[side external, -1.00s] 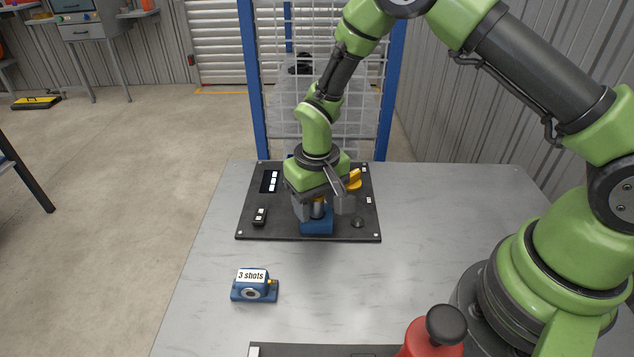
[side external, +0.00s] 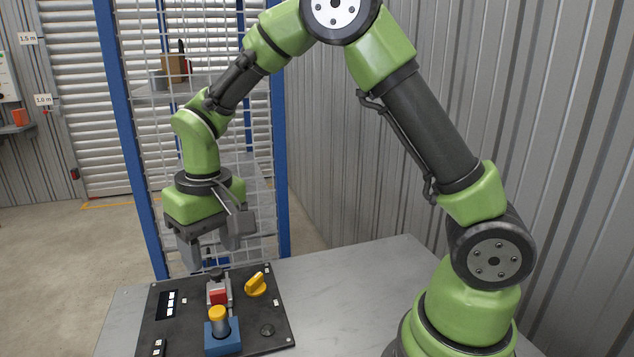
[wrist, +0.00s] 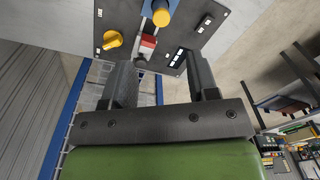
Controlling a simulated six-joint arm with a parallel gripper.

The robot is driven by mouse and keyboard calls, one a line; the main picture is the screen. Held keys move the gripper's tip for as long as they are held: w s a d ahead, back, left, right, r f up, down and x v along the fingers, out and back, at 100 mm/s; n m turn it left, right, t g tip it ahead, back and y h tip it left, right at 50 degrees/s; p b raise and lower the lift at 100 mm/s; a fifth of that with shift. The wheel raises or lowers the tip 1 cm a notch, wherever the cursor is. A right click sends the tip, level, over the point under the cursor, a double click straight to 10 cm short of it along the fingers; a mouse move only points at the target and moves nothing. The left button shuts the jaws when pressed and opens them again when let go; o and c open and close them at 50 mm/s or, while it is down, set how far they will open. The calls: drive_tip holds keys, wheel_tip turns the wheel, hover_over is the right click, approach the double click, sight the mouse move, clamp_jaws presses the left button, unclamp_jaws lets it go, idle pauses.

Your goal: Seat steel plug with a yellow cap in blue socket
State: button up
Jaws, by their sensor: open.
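The steel plug with its yellow cap (side external: 217,314) stands upright in the blue socket (side external: 224,345) on the dark panel. Part of its steel body shows above the socket; its depth inside is hidden. In the wrist view the yellow cap (wrist: 161,16) is at the top edge, with a little of the blue socket (wrist: 148,9) beside it. My gripper (side external: 216,258) is open and empty, above and behind the plug, apart from it. In the wrist view the two fingers of my gripper (wrist: 160,62) are spread with nothing between them.
The dark panel (side external: 185,335) also carries a red-and-grey switch (side external: 218,292), a yellow knob (side external: 256,284), a dark round button (side external: 267,330) and white-marked switches (side external: 168,304). A wire-mesh rack with blue posts (side external: 277,150) stands behind. The grey table (side external: 350,300) is clear to the panel's right.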

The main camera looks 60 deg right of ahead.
drive_tip(key=s+d+r+m+t+y, duration=0.1)
drive_tip(key=s+d+r+t, duration=0.15)
drive_tip(key=s+r, duration=0.75)
drive_tip(key=s+r+t, duration=0.3)
drive_tip(key=s+t, duration=0.1)
drive_tip(key=s, duration=0.4)
drive_tip(key=shift+s+d+r+m+y, duration=0.15)
drive_tip(key=shift+d+m+y, duration=0.15)
drive_tip(key=shift+y, duration=0.1)
